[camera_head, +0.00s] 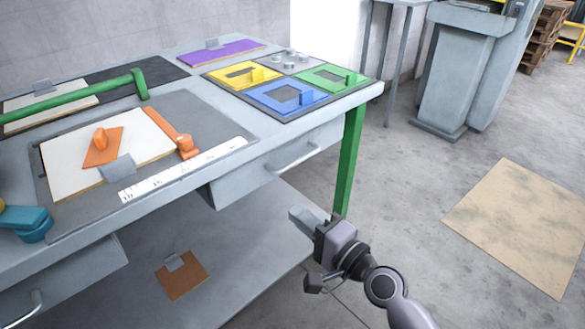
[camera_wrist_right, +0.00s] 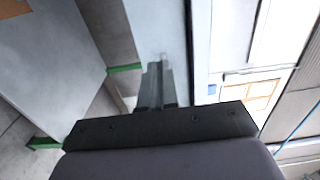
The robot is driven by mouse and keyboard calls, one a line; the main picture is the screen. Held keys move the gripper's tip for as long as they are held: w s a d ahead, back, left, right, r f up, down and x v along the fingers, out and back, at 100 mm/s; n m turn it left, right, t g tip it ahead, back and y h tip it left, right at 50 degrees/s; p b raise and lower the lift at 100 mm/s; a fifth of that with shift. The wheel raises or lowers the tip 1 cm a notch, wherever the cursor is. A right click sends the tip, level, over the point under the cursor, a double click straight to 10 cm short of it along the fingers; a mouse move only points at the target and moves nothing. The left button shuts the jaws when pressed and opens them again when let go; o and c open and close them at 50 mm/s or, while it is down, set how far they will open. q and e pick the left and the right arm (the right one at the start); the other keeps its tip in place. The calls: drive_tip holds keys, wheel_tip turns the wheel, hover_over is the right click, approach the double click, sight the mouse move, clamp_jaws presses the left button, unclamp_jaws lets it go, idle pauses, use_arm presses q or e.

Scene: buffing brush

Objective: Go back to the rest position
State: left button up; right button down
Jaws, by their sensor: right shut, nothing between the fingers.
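My right gripper (camera_head: 301,214) hangs in free air off the front of the workbench (camera_head: 225,105), just below and right of its grey drawer (camera_head: 262,170). In the right wrist view its fingers (camera_wrist_right: 155,85) are together with nothing between them. The gripper is close to the bench's green leg (camera_head: 350,160); I cannot tell the exact gap. My left gripper does not show in the head view.
On the bench lie a white board (camera_head: 70,172) with an orange-handled block (camera_head: 103,147), yellow (camera_head: 225,78), blue (camera_head: 270,98) and green (camera_head: 335,84) pieces, and a purple board (camera_head: 225,53). A brown board (camera_head: 183,280) lies on the lower shelf. Floor at right is open around a tan mat (camera_head: 525,225).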

drive_tip(key=s+d+f+n+g+h, duration=0.2)
drive_tip(key=s+d+f+n+h, duration=0.2)
drive_tip(key=s+d+f+n, duration=0.35)
drive_tip(key=s+d+f+n+g+h, duration=0.2)
drive_tip(key=s+d+f+n+h, duration=0.3)
drive_tip(key=s+f, duration=0.45)
wheel_tip(320, 180, up, 13)
drive_tip(key=s+d+p, duration=0.2)
drive_tip(key=p, duration=1.3)
drive_tip(key=shift+s+d, duration=0.2)
drive_tip(key=shift+d, duration=0.15)
drive_tip(key=shift+f, duration=0.1)
